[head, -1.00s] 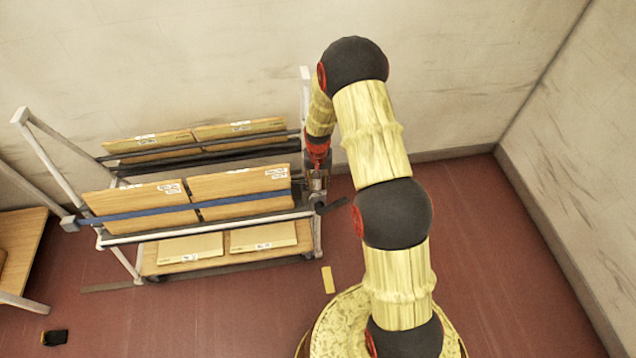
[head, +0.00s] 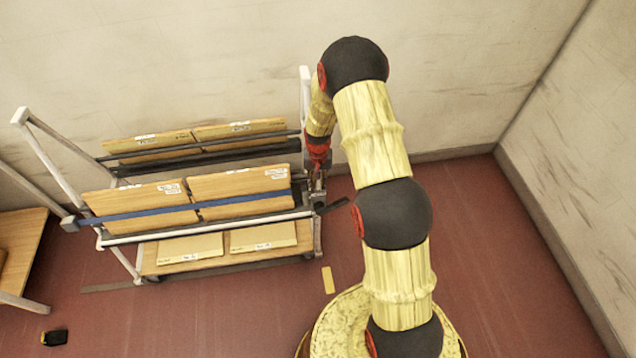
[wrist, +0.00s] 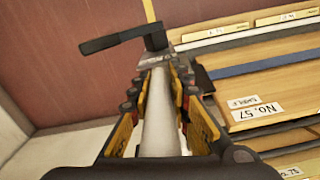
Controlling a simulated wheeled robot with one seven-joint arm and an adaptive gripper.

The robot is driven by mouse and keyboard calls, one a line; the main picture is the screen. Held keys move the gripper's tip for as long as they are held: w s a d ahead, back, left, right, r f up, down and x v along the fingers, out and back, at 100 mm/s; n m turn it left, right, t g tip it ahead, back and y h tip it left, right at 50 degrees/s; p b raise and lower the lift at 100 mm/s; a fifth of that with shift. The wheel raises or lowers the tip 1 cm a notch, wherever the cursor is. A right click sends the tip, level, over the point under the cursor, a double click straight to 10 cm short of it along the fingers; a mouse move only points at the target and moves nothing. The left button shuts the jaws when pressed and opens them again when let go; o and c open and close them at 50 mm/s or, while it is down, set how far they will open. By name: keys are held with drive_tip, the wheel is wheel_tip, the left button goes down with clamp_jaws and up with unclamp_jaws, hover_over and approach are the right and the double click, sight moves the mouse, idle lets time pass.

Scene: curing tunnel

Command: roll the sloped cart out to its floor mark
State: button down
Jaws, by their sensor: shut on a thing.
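The sloped cart (head: 210,229) stands at the left, with a white tube frame, sloped tiers of wooden boards and a lower shelf. My gripper (head: 318,182) is at its right end. In the wrist view my gripper (wrist: 160,115) is shut around the cart's pale upright tube (wrist: 160,125). A black lever (head: 332,206) sticks out at that end; it also shows in the wrist view (wrist: 112,40). A yellow strip (head: 328,280) lies on the floor in front of the cart's right end. I cannot tell whether it is the floor mark.
Walls (head: 430,80) close off the back and right. Red floor (head: 510,270) is free at the right. A wooden table (head: 20,245) stands at the far left, and a small black object (head: 54,338) lies on the floor in front.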

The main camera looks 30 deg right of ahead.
drive_tip(key=shift+s+d, duration=0.25)
drive_tip(key=shift+d, duration=0.75)
drive_tip(key=c, duration=1.7)
unclamp_jaws()
drive_tip(key=shift+d, duration=0.15)
drive_tip(key=shift+o, duration=0.2)
drive_tip(key=shift+w+r, duration=0.1)
